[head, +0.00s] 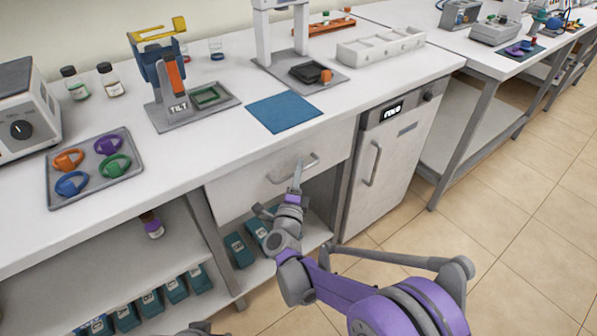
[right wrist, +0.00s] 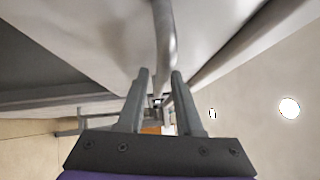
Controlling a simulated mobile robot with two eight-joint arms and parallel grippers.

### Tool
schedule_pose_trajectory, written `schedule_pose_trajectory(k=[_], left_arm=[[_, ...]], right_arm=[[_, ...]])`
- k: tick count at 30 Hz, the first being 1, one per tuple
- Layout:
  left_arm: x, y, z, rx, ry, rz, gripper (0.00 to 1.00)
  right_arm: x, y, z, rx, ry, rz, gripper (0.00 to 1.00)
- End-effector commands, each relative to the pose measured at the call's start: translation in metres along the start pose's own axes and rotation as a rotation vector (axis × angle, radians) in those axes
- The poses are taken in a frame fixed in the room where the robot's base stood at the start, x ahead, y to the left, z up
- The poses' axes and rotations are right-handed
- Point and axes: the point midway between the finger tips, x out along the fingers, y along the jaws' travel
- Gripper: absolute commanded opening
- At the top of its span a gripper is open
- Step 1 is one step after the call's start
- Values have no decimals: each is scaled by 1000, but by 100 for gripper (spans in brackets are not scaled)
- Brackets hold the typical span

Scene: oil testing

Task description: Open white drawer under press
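The white drawer (head: 325,146) sits under the worktop, below the blue mat and the white press (head: 299,30). Its front looks flush and shut. A grey bar handle (head: 305,165) is on its front and also shows in the right wrist view (right wrist: 164,40). My right gripper (head: 297,168) is at the handle. In the right wrist view its two fingers (right wrist: 161,72) are apart, with the handle bar lined up with the gap between them. I cannot tell whether they touch it. A grey part at the head view's bottom edge may be my left gripper (head: 193,328); its fingers cannot be made out.
A white cabinet (head: 405,145) with its own handle stands right of the drawer. A lower shelf (head: 312,232) with teal boxes lies below. The tilt stand (head: 170,85) and a tray of coloured rings (head: 130,172) are on the worktop. The tiled floor at right is clear.

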Motion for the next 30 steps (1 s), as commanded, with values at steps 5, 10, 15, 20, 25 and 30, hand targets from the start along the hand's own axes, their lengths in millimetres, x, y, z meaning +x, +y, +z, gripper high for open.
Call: schedule_pose_trajectory(k=[5,10,15,20,25,30], left_arm=[[0,0,0,0,0,0,50],[0,0,0,0,0,0,50],[0,0,0,0,0,0,50],[0,0,0,0,0,0,50],[0,0,0,0,0,0,50],[0,0,0,0,0,0,50]], right_arm=[[0,0,0,0,0,0,0],[0,0,0,0,0,0,0],[0,0,0,0,0,0,0],[0,0,0,0,0,0,0],[0,0,0,0,0,0,0],[0,0,0,0,0,0,0]])
